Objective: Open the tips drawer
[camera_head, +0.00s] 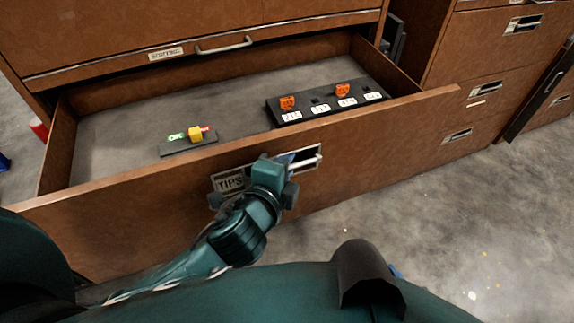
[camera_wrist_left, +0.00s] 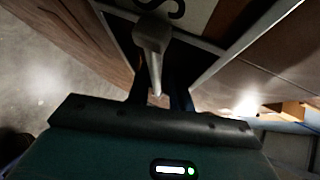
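The tips drawer (camera_head: 130,230) stands pulled well out of the brown cabinet, its inside in view. Its front carries a "TIPS" label (camera_head: 230,183) and a metal handle (camera_head: 306,160). My left gripper (camera_head: 282,165) is at this handle, in front of the drawer face. In the left wrist view the pale handle bar (camera_wrist_left: 150,45) runs between the two dark fingers (camera_wrist_left: 160,95). Whether the fingers press on the bar is too dark to tell. My right gripper is not in view.
Inside the drawer are a black strip (camera_head: 320,112) with orange pieces and white labels, and a small plate (camera_head: 190,145) with a yellow knob and green "OK". A closed drawer labelled "SORTING" (camera_head: 166,53) is above. More cabinets (camera_head: 490,60) stand right. Bare floor (camera_head: 450,220) lies front right.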

